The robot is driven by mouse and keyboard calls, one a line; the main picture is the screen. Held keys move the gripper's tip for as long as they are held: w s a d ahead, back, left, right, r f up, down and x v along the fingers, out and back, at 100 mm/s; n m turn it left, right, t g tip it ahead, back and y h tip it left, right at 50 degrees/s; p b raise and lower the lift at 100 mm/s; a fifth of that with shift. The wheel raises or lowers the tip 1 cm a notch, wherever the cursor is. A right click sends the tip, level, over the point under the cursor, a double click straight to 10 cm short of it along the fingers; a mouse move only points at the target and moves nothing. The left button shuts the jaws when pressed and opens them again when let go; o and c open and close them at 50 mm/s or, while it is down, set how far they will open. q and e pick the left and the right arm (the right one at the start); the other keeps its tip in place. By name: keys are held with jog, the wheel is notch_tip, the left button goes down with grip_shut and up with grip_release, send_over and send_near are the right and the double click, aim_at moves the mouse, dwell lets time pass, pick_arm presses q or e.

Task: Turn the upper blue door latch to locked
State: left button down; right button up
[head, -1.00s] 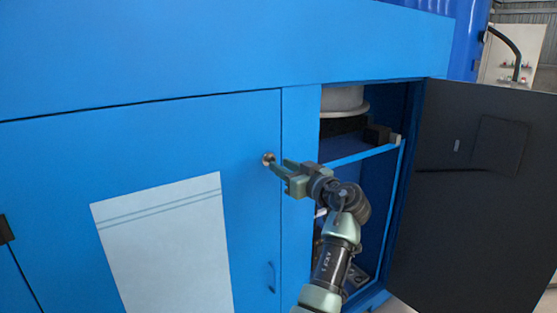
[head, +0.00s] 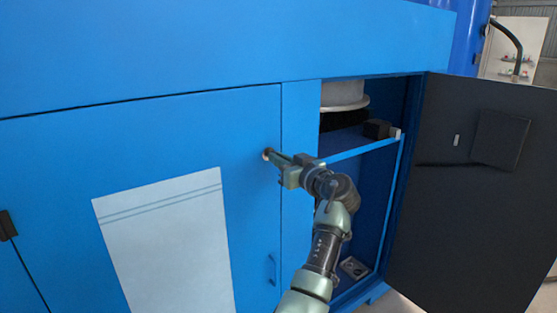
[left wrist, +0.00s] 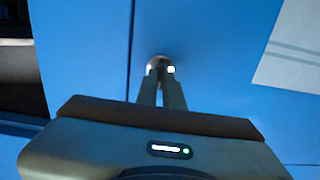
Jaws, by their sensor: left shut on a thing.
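The upper latch (head: 267,153) is a small round metal piece near the upper right edge of the closed blue door (head: 180,130). My left gripper (head: 272,156) is at the latch, its fingers pointing left. In the left wrist view its two fingers (left wrist: 160,75) are close together on the latch (left wrist: 159,62), with bright spots at their tips. The fingers cover much of the latch, so its exact turn angle cannot be told. My right gripper is not in view.
To the right, an open compartment with a shelf edge (head: 345,154) lies behind my arm. Its dark door (head: 465,200) stands open at the right. A pale panel (head: 165,240) is on the closed door.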

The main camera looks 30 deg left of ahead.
pick_arm(q)
jog(key=m+p, duration=0.5)
jog(key=m, duration=1.2)
jog(key=shift+w+f+m, duration=0.1)
jog(key=shift+f+m, duration=0.05)
jog(key=shift+m, duration=0.15)
jog(key=shift+p, duration=0.3)
jog(key=c, duration=1.5)
grip_release()
jog(key=shift+c, duration=0.2)
jog(key=shift+d, duration=0.15)
